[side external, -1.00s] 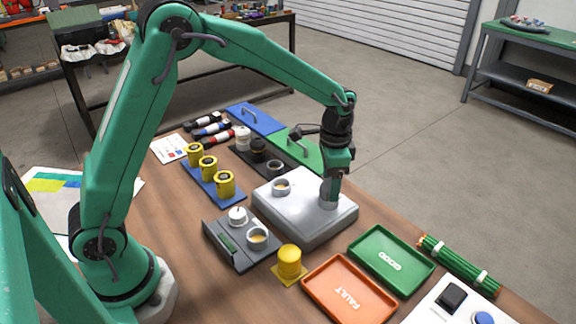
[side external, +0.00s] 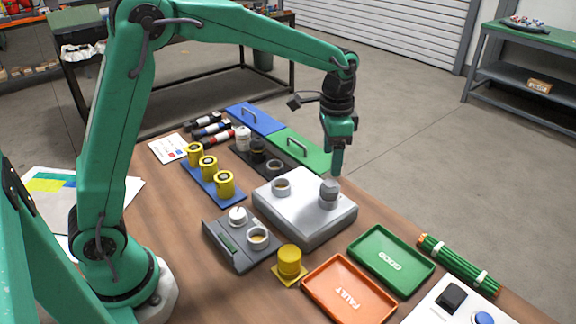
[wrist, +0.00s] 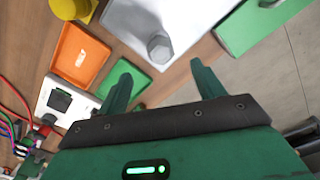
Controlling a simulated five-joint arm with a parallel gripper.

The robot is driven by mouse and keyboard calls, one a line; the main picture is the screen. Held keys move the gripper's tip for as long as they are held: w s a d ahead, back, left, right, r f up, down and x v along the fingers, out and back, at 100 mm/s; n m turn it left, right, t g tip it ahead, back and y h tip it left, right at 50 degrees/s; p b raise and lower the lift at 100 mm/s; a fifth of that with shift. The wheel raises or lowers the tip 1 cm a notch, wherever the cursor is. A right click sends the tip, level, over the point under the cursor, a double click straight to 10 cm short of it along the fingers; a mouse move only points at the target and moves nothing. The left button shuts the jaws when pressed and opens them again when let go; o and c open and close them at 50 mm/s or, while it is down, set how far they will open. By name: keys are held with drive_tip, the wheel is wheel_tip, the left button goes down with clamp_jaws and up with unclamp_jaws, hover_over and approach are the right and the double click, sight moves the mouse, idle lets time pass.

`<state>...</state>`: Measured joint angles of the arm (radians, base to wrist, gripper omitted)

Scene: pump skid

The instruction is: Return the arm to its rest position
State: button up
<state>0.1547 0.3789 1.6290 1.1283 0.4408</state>
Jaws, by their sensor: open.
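My gripper (side external: 338,158) hangs pointing down above the right part of the grey block (side external: 300,222), clear of it. In the wrist view its two green fingers (wrist: 160,85) stand wide apart with nothing between them. A grey capped fitting (side external: 329,193) stands upright on the block below the gripper; it also shows in the wrist view (wrist: 160,48), beyond the fingertips. A second, ring-shaped port (side external: 281,187) with an open top sits at the block's left.
The orange FAULT tray (side external: 348,292) and green GOOD tray (side external: 391,261) look empty. A yellow cylinder (side external: 289,261), a grey gauge plate (side external: 240,240), a blue rack (side external: 213,185) of yellow parts and a green handled panel (side external: 305,151) stand nearby. Air above the bench is clear.

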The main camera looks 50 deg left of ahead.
drive_tip(key=shift+s+a+r, duration=0.15)
drive_tip(key=shift+s+r, duration=0.15)
drive_tip(key=shift+r, duration=0.05)
drive_tip(key=s+a+r+n+t, duration=0.35)
drive_tip(key=s+r, duration=0.35)
drive_tip(key=s, duration=0.3)
drive_tip(key=s+a+n+t, duration=0.2)
drive_tip(key=s+a+n, duration=0.1)
drive_tip(key=s, duration=1.1)
drive_tip(key=shift+a+f, duration=0.25)
